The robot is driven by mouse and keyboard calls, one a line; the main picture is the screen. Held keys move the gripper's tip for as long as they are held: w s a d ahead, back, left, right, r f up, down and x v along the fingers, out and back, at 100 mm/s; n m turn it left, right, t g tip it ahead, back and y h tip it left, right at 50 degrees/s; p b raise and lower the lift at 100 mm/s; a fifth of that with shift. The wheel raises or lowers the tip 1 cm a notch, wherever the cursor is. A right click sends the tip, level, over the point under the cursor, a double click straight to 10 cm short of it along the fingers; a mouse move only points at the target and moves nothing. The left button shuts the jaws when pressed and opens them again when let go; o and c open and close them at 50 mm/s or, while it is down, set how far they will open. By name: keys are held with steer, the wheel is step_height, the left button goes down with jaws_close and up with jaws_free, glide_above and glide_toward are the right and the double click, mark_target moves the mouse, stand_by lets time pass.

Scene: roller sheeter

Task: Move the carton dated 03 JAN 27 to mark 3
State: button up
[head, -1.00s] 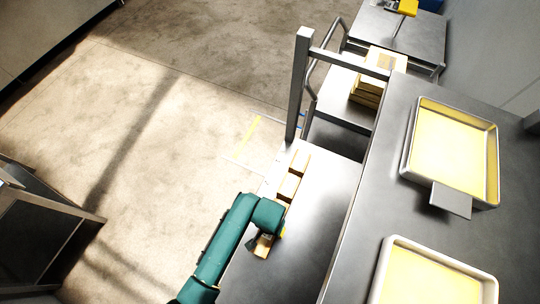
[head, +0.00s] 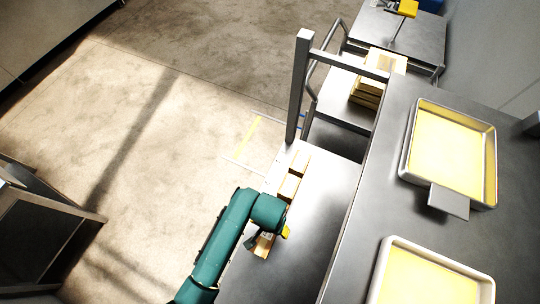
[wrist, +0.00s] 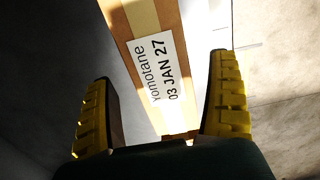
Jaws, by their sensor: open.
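In the wrist view, a brown carton (wrist: 158,75) carries a white label reading "yomotane 03 JAN 27". My gripper (wrist: 162,68) is open, with one yellow ridged finger on each side of the carton. Gaps show between the carton and both fingers. In the head view my gripper (head: 268,238) is over the nearest carton (head: 263,247) of a row on the metal table, partly hiding it. Another carton (head: 289,187) and a far carton (head: 300,162) lie farther along the row; their labels cannot be read. I cannot make out a mark numbered 3.
A metal post (head: 300,85) with a crossbar rises beyond the row. The raised counter (head: 375,165) at right holds two yellow-filled trays. Stacked boxes (head: 366,95) stand farther back. The lower table (head: 325,195) is clear right of the cartons.

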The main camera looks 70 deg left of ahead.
step_height(320, 180, up, 8)
steer(key=shift+f, duration=0.2)
stand_by(0.5)
